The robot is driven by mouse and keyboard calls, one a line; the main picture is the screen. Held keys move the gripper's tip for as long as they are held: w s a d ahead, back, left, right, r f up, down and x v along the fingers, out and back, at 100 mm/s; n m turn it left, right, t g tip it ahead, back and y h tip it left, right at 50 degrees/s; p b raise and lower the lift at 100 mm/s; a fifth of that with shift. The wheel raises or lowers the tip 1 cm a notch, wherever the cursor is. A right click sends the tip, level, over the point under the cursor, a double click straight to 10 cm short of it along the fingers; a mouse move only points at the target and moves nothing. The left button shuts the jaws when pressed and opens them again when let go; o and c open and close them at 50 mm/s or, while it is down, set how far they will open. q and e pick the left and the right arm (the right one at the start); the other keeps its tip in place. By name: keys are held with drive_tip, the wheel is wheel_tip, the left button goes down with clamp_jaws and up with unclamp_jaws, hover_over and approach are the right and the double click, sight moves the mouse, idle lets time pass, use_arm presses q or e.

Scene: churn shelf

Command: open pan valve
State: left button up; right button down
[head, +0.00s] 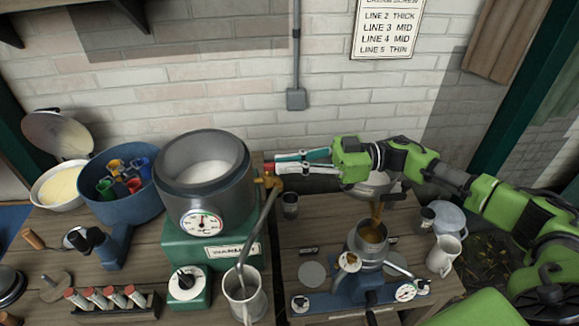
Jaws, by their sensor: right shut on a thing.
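The large grey metal pan (206,180) holds white liquid and has a round dial on its front. It stands on a green base (200,245) left of centre. A brass valve (270,181) is at the pan's right side, with a small red part (269,167) above it. My right gripper (279,164) reaches in from the right, its fingers at the red part. It is shut on that part, which the fingertips partly hide. The valve's exact angle is hard to tell. My left gripper is not in view.
A grey pipe runs down from the valve to a metal jug (243,299). A blue tub (117,200) with colored items stands left of the pan. A blue-based machine with a metal bowl (369,246) stands right, below my right arm. A white pitcher (442,257) stands beyond.

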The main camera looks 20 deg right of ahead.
drive_tip(key=shift+a+f, duration=0.1)
drive_tip(key=shift+f, duration=0.1)
drive_tip(key=c, duration=2.4)
unclamp_jaws()
drive_tip(key=shift+o, duration=1.2)
drive_tip(key=shift+w+a, duration=0.1)
drive_tip(key=shift+a, duration=0.05)
drive_tip(key=shift+r, duration=0.1)
drive_tip(key=shift+r, duration=0.15)
wheel_tip(320, 180, up, 10)
drive_tip(key=shift+f, duration=0.2)
drive_tip(key=shift+f, duration=0.1)
